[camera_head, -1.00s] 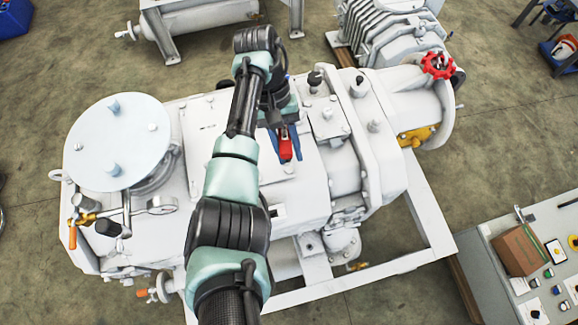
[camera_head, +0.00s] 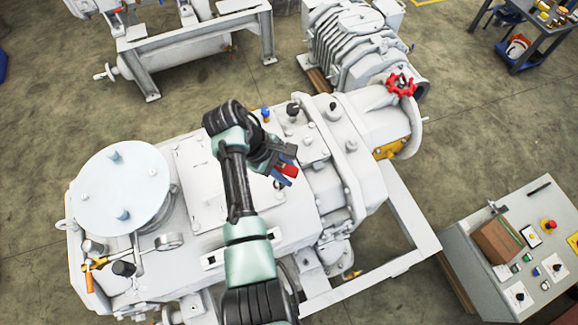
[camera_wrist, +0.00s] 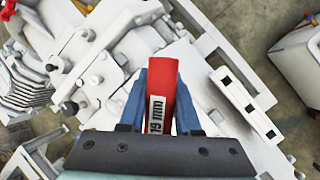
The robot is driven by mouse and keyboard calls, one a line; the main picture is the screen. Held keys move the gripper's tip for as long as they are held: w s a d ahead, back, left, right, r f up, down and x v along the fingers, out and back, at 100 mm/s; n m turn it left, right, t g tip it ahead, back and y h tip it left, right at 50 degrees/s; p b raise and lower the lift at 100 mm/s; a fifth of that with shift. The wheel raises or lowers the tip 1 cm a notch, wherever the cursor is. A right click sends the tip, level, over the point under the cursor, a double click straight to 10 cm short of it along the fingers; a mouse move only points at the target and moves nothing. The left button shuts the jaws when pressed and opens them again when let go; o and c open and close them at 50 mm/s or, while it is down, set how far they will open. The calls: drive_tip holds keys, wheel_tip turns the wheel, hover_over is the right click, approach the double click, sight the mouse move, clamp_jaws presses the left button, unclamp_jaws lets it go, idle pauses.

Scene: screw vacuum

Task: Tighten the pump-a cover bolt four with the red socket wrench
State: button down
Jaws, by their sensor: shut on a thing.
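My gripper (camera_head: 285,172) is shut on the red socket wrench (camera_head: 289,169), above the white cover of the large pump (camera_head: 205,182). In the wrist view the wrench's red body (camera_wrist: 159,95), with a white label bearing black print, sits between the blue fingers. The wrench's socket end is not visible. Several bolts stand on the pump; a small dark one (camera_head: 278,184) shows just below the gripper in the head view. I cannot tell which bolt is cover bolt four, and the wrench does not visibly sit on any bolt.
A red handwheel (camera_head: 401,85) is at the right end. A control console (camera_head: 490,235) stands right, a second machine (camera_head: 350,50) behind. Bare floor lies between.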

drive_tip(key=shift+a+n, duration=0.1)
drive_tip(key=shift+n, duration=0.2)
drive_tip(key=shift+f+b, duration=1.65)
drive_tip(key=shift+f, duration=1.15)
drive_tip(key=shift+f, duration=0.7)
drive_tip(key=shift+b, duration=0.35)
